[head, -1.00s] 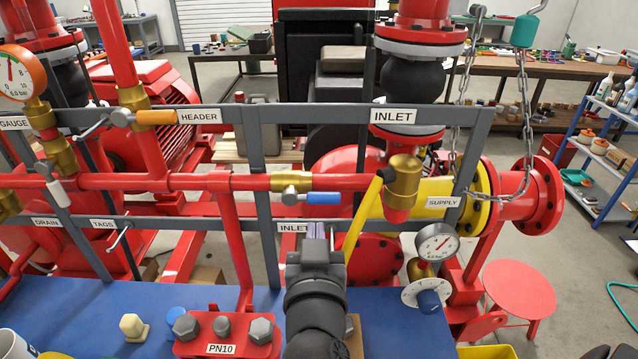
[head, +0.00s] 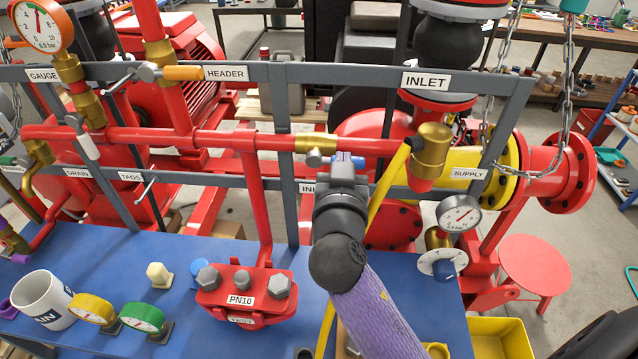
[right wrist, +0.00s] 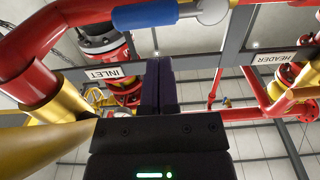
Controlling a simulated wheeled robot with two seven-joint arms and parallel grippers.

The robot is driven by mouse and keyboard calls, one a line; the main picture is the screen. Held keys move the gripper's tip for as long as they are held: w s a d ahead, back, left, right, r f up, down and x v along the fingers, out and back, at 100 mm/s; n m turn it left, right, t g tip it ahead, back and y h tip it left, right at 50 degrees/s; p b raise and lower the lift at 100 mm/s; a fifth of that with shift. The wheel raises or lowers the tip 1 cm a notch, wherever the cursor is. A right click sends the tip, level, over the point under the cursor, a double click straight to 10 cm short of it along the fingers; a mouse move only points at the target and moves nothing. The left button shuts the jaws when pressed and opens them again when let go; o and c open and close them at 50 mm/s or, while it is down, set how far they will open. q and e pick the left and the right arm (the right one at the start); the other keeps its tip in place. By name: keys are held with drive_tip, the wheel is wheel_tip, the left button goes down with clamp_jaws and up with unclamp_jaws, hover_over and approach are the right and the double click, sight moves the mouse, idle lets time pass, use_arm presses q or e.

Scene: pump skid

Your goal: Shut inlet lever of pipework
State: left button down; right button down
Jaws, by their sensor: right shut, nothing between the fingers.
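A small valve with a blue lever handle (head: 350,160) sits on the red horizontal pipe, above a partly hidden INLET label (head: 308,188). The handle lies roughly along the pipe. My right gripper (head: 343,175) is in front of and just below the handle, hiding part of it. In the right wrist view its dark fingers (right wrist: 158,85) are together and empty, with the blue handle (right wrist: 145,15) beyond their tips. I cannot tell whether they touch it. A long yellow lever (head: 388,188) slopes down from a brass valve (head: 430,150) below the upper INLET label (head: 425,81). My left gripper is out of view.
Grey frame rails (head: 290,150) surround the pipe. The orange HEADER handle (head: 183,73) is at upper left. A gauge (head: 458,215) stands right.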

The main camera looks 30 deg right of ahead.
sight(349, 142)
drive_tip(key=x, duration=0.4)
drive_tip(key=shift+w+d, duration=0.2)
drive_tip(key=shift+w, duration=0.05)
drive_tip(key=shift+s+d+f+b, duration=0.2)
drive_tip(key=shift+f+b, duration=0.1)
drive_tip(key=shift+f, duration=0.2)
drive_tip(key=shift+s+d+f+b, duration=0.15)
drive_tip(key=shift+f+b, duration=0.15)
drive_tip(key=shift+f, duration=0.2)
drive_tip(key=shift+d+f+b, duration=0.1)
drive_tip(key=shift+f+b, duration=0.35)
drive_tip(key=shift+f, duration=0.15)
wheel_tip(349, 142, down, 2)
drive_tip(key=shift+w+f+b, duration=0.1)
drive_tip(key=shift+f+b, duration=0.05)
drive_tip(key=shift+b, duration=0.9)
wheel_tip(349, 142, down, 4)
drive_tip(key=w+a+b, duration=0.2)
drive_tip(key=a+b, duration=0.1)
drive_tip(key=b, duration=0.2)
drive_tip(key=d+v, duration=0.1)
drive_tip(key=v, duration=0.8)
drive_tip(key=shift+s+r, duration=0.3)
drive_tip(key=shift+s, duration=0.2)
